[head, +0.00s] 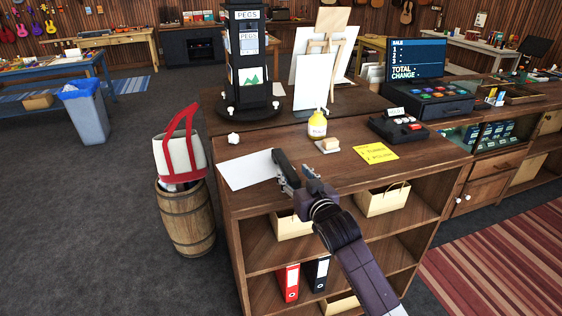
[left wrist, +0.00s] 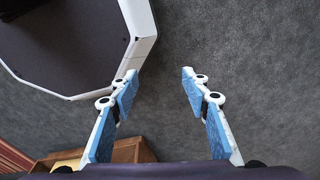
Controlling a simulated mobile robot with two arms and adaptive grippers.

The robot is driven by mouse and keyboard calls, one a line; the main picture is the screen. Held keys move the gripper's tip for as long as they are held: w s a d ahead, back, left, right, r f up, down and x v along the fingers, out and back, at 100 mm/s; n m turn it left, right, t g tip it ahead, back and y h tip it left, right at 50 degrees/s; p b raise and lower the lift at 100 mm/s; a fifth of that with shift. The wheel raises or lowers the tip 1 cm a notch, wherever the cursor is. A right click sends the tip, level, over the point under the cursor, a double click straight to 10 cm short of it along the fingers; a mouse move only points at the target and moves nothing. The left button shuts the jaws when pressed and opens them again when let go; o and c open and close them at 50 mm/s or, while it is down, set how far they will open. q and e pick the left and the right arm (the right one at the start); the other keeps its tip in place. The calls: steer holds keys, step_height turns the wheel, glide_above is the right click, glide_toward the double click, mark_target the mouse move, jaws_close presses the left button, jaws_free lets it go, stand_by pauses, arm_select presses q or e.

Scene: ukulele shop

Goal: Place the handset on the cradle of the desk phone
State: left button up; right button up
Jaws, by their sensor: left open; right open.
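A black handset (head: 284,164) lies at the front of the wooden counter (head: 240,196), beside a white sheet of paper. My right gripper (head: 300,175) is open at the handset's near end, its fingers close to it; I cannot tell whether they touch. The black desk phone (head: 404,128), with red and pale buttons, sits farther back to the right on the counter. My left gripper (left wrist: 157,76) is open and empty above the grey floor in the left wrist view. It does not show in the head view.
A yellow bottle (head: 317,124), a small soap-like block on a dish (head: 328,145) and a yellow note (head: 376,152) lie between handset and phone. A black pegs stand (head: 247,60) and white boards (head: 312,80) rise behind. A barrel (head: 187,215) with a bag stands left of the counter.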

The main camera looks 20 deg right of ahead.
mark_target(286, 164)
steer(key=shift+w, duration=0.55)
steer(key=shift+w+a, duration=0.1)
steer(key=shift+w, duration=0.25)
steer(key=shift+w+p, duration=0.3)
steer(key=shift+w, duration=0.2)
steer(key=w+p, duration=0.1)
steer(key=w, duration=0.1)
steer(key=w+f, duration=0.1)
steer(key=w, duration=0.1)
steer(key=shift+a+p, duration=0.1)
steer(key=shift+p, duration=0.3)
arm_select(q)
steer(key=r, duration=0.1)
steer(key=s+r, duration=0.1)
steer(key=shift+d+r, duration=0.25)
steer(key=shift+r, duration=0.05)
arm_select(e)
steer(key=shift+w+f, duration=0.1)
steer(key=shift+w, duration=0.25)
steer(key=shift+c, duration=0.2)
arm_select(q)
steer(key=shift+s+a, duration=0.15)
arm_select(e)
jaws_close()
